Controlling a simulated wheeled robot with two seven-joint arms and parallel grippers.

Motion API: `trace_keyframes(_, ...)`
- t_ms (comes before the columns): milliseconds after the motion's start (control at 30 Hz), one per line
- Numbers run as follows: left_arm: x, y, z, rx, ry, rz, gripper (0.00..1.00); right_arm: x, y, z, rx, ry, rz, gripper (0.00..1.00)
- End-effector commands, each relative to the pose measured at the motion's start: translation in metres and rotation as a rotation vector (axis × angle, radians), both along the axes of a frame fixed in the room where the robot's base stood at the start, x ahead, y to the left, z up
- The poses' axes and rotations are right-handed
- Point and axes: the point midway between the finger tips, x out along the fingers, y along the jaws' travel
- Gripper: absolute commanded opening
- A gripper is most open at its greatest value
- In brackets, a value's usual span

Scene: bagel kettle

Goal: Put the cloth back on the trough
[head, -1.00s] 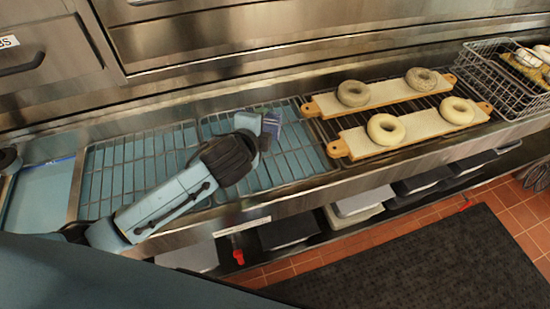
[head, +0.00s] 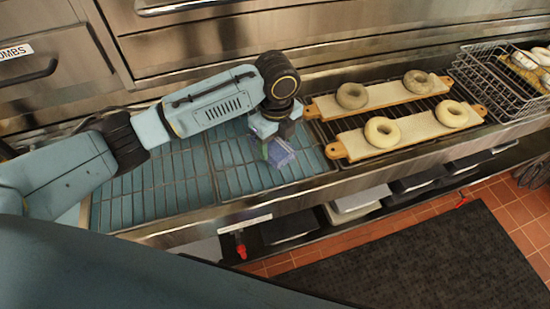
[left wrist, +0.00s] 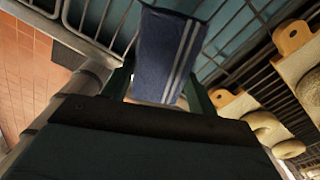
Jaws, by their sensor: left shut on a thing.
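The cloth (head: 281,154) is a blue-purple piece of fabric. It also shows in the left wrist view (left wrist: 168,58), dark blue with pale stripes, hanging between the two fingers. My left gripper (head: 271,143) is shut on it, over the right part of the trough (head: 170,190), a long steel channel with wire racks above a blue-green bottom. I cannot tell whether the cloth touches the rack. The gripper hides part of the cloth. My right gripper is not in view.
Two boards (head: 398,137) with bagels lie on a dark rack just right of the cloth. A wire basket (head: 497,84) with more bagels stands at the far right. Steel drawers (head: 200,40) rise behind the trough. A red valve handle (head: 241,250) is below its front edge.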

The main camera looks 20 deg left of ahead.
Motion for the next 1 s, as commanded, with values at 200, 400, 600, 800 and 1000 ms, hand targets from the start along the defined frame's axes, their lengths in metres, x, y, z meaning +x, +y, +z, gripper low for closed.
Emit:
trace_keyframes(200,0.0,-0.001,-0.027,-0.002,-0.003,0.001,0.4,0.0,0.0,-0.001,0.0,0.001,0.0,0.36)
trace_keyframes(400,-0.001,0.0,-0.049,-0.001,0.001,0.002,0.4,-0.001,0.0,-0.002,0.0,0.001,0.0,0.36)
trace_keyframes(600,0.0,0.0,-0.065,-0.002,-0.005,0.001,0.4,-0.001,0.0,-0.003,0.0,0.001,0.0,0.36)
trace_keyframes(800,0.0,0.0,-0.066,-0.002,-0.003,0.001,0.69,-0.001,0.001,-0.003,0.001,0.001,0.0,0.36)
trace_keyframes(1000,0.0,0.0,-0.065,-0.001,-0.004,0.001,0.8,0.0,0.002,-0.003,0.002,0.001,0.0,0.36)
